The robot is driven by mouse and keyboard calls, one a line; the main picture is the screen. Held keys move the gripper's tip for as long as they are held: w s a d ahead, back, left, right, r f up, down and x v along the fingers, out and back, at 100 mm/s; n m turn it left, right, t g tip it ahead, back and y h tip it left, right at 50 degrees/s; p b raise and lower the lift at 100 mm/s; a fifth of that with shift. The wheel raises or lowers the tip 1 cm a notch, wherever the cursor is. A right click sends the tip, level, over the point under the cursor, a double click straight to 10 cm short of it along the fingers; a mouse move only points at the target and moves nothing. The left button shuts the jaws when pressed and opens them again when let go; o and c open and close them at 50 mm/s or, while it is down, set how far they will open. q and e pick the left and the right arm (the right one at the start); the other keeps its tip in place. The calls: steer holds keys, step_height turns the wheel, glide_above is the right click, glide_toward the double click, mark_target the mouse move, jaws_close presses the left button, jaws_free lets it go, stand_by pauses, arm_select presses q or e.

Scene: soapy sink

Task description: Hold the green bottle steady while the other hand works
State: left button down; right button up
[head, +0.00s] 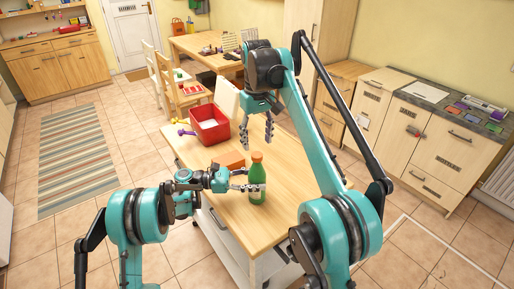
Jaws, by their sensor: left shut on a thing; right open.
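The green bottle (257,186) with an orange cap stands upright on the wooden table top (222,217), near its middle.
A red box (209,126) with pale contents stands at the table's far left. An orange-brown block (228,161) lies behind the bottle. A purple-handled item (187,132) lies left of the box. The table's front area is clear.

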steer(key=shift+r, duration=1.15)
arm_select(q)
steer(key=c, duration=0.6)
jaws_free()
steer(key=a, duration=1.2)
steer(key=shift+s, duration=0.15)
